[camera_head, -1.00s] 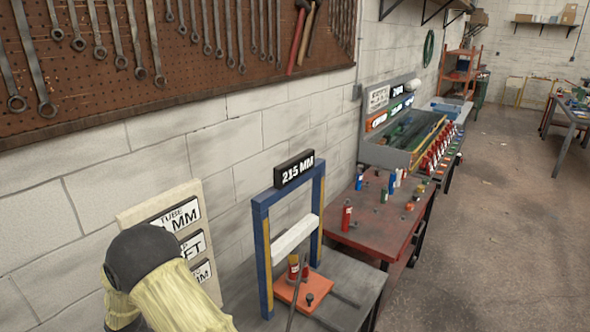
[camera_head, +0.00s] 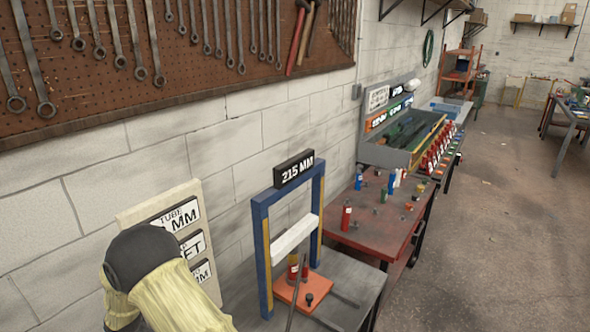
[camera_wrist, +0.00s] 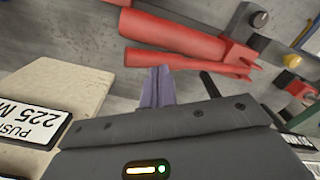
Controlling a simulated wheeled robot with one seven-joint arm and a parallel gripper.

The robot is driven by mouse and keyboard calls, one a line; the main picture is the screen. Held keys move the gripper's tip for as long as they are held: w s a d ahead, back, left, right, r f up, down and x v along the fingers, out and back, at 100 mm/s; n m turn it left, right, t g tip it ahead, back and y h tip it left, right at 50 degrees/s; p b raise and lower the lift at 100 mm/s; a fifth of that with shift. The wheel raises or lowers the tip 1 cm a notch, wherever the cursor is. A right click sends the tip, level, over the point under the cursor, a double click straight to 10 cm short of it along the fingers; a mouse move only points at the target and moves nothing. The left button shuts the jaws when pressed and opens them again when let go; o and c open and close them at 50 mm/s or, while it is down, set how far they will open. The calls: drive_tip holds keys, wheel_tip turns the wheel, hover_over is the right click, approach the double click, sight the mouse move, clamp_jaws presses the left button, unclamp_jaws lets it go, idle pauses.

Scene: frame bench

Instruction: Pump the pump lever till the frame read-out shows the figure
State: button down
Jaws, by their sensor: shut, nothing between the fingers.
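The frame (camera_head: 262,252) has blue posts and a white crossbar (camera_head: 294,235), and stands on a grey bench in the head view. Its black read-out (camera_head: 294,169) on top shows 215 MM. A red jack-like cylinder (camera_head: 293,267) stands on the orange base plate (camera_head: 287,291) under the crossbar. A thin grey rod (camera_head: 291,318), which looks like the pump lever, slants down towards the bottom edge. My gripper (camera_wrist: 157,84) shows in the wrist view with its fingers together and nothing between them. Whether it touches the lever cannot be told. My arm hides part of the card board (camera_head: 197,197).
In the wrist view a card (camera_wrist: 32,122) reads PUSH 225 M, upside down, and red tapered parts (camera_wrist: 180,38) lie beyond my fingers. A red table (camera_head: 362,232) with small bottles stands right of the frame. The floor (camera_head: 490,240) at right is clear.

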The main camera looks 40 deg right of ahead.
idle(0.3)
wheel_tip(320, 180, down, 11)
drive_tip(key=b, duration=0.7)
drive_tip(key=shift+r, duration=0.5)
wheel_tip(320, 180, up, 8)
drive_tip(key=p, duration=0.5)
drive_tip(key=shift+f, duration=0.25)
idle(0.3)
idle(2.0)
idle(0.8)
